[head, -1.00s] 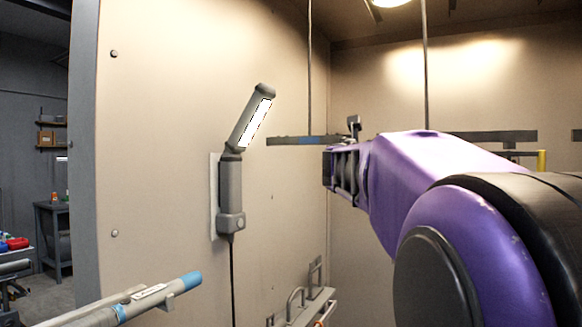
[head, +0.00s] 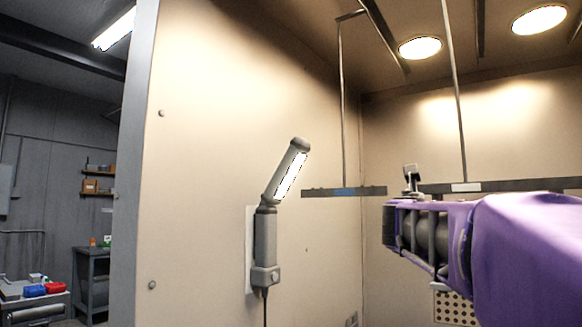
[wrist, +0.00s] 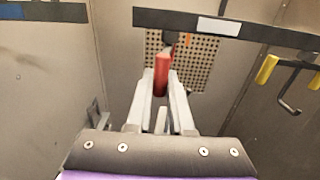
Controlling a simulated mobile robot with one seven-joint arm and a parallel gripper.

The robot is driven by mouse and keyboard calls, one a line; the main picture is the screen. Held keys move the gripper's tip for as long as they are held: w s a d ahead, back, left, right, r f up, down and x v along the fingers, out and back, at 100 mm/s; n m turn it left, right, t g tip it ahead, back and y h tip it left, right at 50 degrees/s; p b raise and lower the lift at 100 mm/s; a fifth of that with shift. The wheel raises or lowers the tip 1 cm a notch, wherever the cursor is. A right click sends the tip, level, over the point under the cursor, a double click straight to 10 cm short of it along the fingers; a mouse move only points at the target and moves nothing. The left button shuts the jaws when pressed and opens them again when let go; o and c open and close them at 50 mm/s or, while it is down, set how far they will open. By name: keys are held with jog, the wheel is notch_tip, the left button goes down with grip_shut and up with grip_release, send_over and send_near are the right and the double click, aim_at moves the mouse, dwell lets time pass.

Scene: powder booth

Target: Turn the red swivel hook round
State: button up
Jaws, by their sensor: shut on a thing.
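The red swivel hook (wrist: 161,80) shows in the wrist view as an upright red piece just under a dark bar (wrist: 265,29) with a white label. My gripper (wrist: 160,74) is shut on it, with one pale finger on each side. In the head view my purple arm reaches in from the right below the dark bar, and neither the fingers nor the red hook can be made out.
A yellow-topped hook (wrist: 267,69) hangs from the bar to the right. A perforated panel (wrist: 200,62) is on the wall behind. A second bar with a blue patch (head: 318,192) hangs left of my arm. A lamp (head: 265,245) is fixed to the booth's left wall.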

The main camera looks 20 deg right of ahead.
jog(key=s+d, duration=0.2)
jog(key=d, duration=0.5)
jog(key=shift+s+r, duration=0.15)
jog(key=shift+s, duration=0.15)
jog(key=shift+x, duration=1)
jog(key=o, duration=0.8)
jog(key=shift+d, duration=0.1)
jog(key=shift+c, duration=0.2)
